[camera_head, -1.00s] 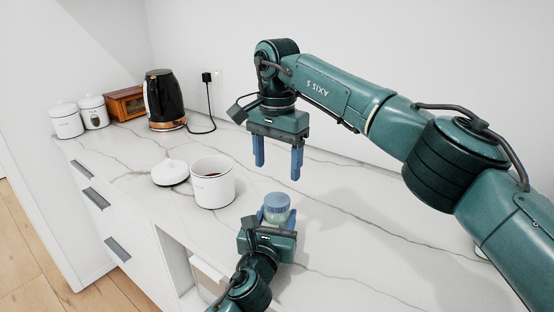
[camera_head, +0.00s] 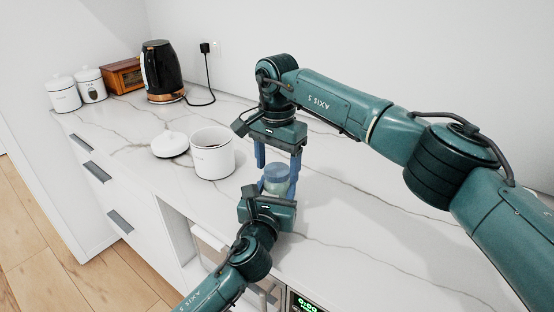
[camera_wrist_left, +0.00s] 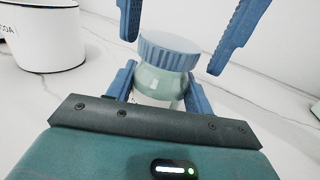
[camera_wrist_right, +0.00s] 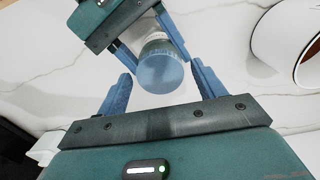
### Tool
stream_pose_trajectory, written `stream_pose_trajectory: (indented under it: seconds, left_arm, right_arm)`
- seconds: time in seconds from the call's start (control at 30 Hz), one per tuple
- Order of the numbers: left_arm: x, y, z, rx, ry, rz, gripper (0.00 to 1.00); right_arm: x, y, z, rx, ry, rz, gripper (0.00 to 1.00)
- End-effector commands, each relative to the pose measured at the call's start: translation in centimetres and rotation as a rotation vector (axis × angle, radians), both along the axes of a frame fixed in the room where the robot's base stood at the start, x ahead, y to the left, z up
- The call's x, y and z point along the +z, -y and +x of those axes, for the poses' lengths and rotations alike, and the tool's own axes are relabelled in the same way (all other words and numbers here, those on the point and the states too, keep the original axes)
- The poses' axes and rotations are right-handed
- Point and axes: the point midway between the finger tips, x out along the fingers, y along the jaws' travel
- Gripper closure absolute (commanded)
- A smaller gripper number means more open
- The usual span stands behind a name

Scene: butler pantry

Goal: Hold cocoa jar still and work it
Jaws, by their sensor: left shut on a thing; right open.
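A small jar with a pale green, see-through body (camera_wrist_left: 160,82) and a ridged blue lid (camera_wrist_left: 170,50) stands upright near the counter's front. My left gripper (camera_head: 277,190) is shut on its body from the front. My right gripper (camera_head: 278,162) is open above, pointing down, with one finger on each side of the lid. In the left wrist view its fingers are apart from the lid. The right wrist view shows the lid (camera_wrist_right: 160,70) from above, between and beyond my right fingers. The jar's lower body is partly hidden by the left fingers.
An open white canister (camera_head: 212,155) with dark contents, its label ending in "OA", stands left of the jar. Its white lid (camera_head: 170,146) lies beside it. A black kettle (camera_head: 162,72), wooden box (camera_head: 124,76) and two white canisters (camera_head: 64,95) stand farther back.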

Motion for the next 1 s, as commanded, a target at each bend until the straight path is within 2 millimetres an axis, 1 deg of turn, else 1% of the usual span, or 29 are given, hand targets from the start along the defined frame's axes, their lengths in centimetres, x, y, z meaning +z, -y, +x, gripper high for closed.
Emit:
stream_pose_trajectory:
  seconds: [0.03,0.07,0.6,0.7,0.77,0.83,1.0]
  left_arm:
    - [-0.05,0.0,0.0,0.0,-0.001,0.0,1.0]
    - [-0.05,0.0,-0.01,0.0,-0.001,0.0,1.0]
    - [-0.05,-0.01,0.0,0.0,-0.001,0.0,1.0]
    - [-0.05,-0.01,0.0,0.0,-0.001,0.0,1.0]
    - [-0.05,-0.01,0.0,0.0,-0.001,0.0,1.0]
    - [-0.06,-0.01,0.0,0.0,-0.001,0.0,1.0]
    - [-0.06,-0.02,0.0,0.001,-0.001,0.0,1.0]
  right_arm:
    - [0.01,0.01,0.0,0.0,0.0,0.0,0.31]
    - [0.01,0.01,0.0,0.0,0.0,0.0,0.34]
    - [0.04,-0.01,-0.01,0.0,-0.001,-0.001,0.77]
    - [0.05,-0.01,-0.01,-0.022,-0.001,-0.001,0.77]
    - [0.05,0.01,-0.01,-0.074,-0.001,-0.001,0.77]
    - [0.05,0.01,0.0,-0.181,0.0,-0.001,0.77]
    - [0.02,0.02,0.0,-0.551,-0.001,0.0,0.77]
